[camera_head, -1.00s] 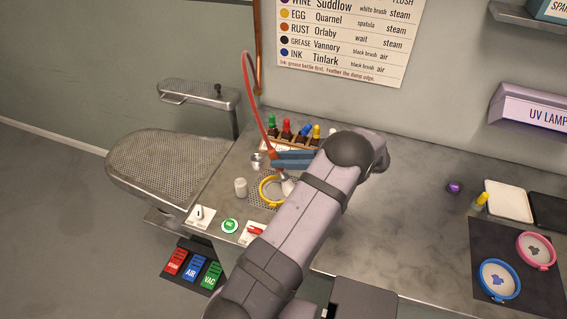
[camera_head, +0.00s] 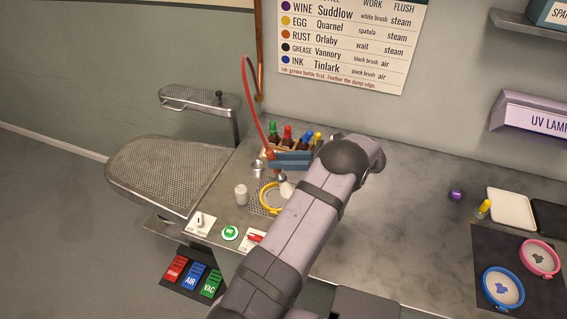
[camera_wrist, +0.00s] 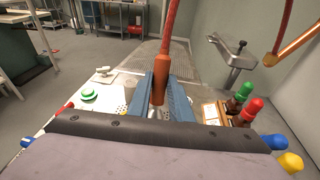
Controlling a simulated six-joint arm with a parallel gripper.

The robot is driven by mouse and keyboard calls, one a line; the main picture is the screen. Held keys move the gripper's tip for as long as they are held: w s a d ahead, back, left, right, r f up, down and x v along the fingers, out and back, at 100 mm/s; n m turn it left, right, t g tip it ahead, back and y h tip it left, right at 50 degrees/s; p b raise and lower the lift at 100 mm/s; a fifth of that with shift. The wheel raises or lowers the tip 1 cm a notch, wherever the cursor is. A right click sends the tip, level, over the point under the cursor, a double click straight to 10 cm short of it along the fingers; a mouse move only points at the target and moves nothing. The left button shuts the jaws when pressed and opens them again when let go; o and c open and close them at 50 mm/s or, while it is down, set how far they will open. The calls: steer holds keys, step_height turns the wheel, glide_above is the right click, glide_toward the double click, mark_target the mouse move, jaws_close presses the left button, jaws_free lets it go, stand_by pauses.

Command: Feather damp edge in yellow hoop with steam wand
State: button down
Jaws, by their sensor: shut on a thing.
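My gripper (camera_head: 287,161) has blue fingers shut on the steam wand (camera_wrist: 161,75), which has a copper-coloured grip and a red hose rising from it. The wand's metal nozzle (camera_head: 282,177) points down over the yellow hoop (camera_head: 264,199), close above it; I cannot tell whether it touches. The hoop lies on a perforated plate (camera_head: 254,205) on the counter. My arm covers the hoop's right side, and the stain or damp edge inside is not visible.
A rack of colour-topped bottles (camera_head: 290,140) stands just behind my gripper. A white pot (camera_head: 241,194) stands left of the hoop; a green button (camera_head: 230,233) is in front. Blue (camera_head: 503,288) and pink (camera_head: 540,257) hoops lie on a dark mat at right. The counter's middle right is mostly clear.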

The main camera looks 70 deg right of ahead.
mark_target(270, 157)
steer(key=shift+w+d, duration=0.2)
steer(key=shift+w, duration=0.15)
steer(key=shift+w, duration=0.15)
steer(key=shift+w, duration=1.1)
steer(key=shift+w+p, duration=0.1)
steer(key=shift+p, duration=0.25)
steer(key=shift+w+a+p, duration=0.5)
steer(key=shift+w+a, duration=0.2)
steer(key=shift+w, duration=0.2)
steer(key=shift+a, duration=0.15)
steer(key=shift+w+a+p, duration=0.2)
steer(key=shift+a+p, duration=0.2)
steer(key=shift+a, duration=0.1)
steer(key=shift+w+a+p, duration=0.15)
steer(key=shift+a+p, duration=0.25)
steer(key=shift+a, duration=0.1)
